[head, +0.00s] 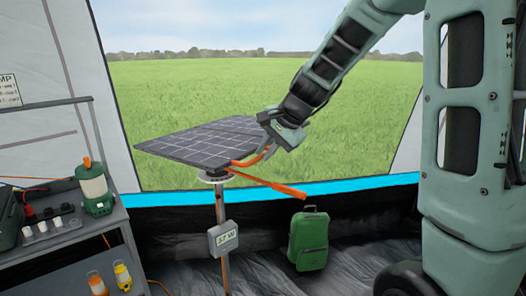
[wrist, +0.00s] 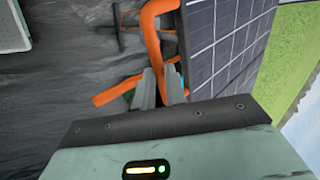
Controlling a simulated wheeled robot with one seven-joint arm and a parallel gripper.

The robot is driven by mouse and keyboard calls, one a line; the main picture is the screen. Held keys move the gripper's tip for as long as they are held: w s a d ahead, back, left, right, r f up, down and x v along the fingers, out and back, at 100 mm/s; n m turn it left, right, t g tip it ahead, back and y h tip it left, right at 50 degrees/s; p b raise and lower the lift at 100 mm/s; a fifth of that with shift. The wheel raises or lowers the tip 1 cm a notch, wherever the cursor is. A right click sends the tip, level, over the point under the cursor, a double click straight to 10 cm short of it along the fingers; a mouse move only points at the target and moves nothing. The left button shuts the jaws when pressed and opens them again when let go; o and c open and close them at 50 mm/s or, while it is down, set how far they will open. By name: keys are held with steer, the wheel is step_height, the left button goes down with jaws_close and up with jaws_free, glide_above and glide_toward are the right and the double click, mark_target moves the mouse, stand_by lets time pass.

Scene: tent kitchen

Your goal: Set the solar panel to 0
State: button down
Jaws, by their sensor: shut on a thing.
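The dark solar panel (head: 205,142) sits tilted on top of a post (head: 219,206) in the tent opening. It also shows at the right of the wrist view (wrist: 228,40). A grey meter box (head: 223,239) on the post shows a number that looks like 57 W, though the digits are small. An orange handle (head: 270,183) sticks out from the panel's right side, with a curved orange part (wrist: 160,25) along the panel edge. My gripper (wrist: 160,88) is shut on the orange handle, beside the panel's near right corner; its fingers hide the exact grip.
A grey shelf unit (head: 75,243) at the left holds a green lantern (head: 95,188) and small items. A green suitcase (head: 308,239) stands on the dark floor right of the post. Open grass lies beyond the panel.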

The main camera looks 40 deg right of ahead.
steer(key=shift+s+d+f+b, duration=0.1)
steer(key=shift+s+f+b, duration=0.2)
steer(key=shift+f+b, duration=0.45)
steer(key=shift+s+d+f+b, duration=0.1)
steer(key=shift+s+f+b, duration=0.25)
steer(key=shift+f, duration=0.65)
steer(key=c, duration=1.5)
jaws_free()
steer(key=shift+w+f, duration=0.1)
steer(key=shift+o, duration=0.2)
steer(key=p+v, duration=0.1)
steer(key=v, duration=1.6)
steer(key=shift+w+r, duration=0.15)
steer(key=shift+r, duration=0.35)
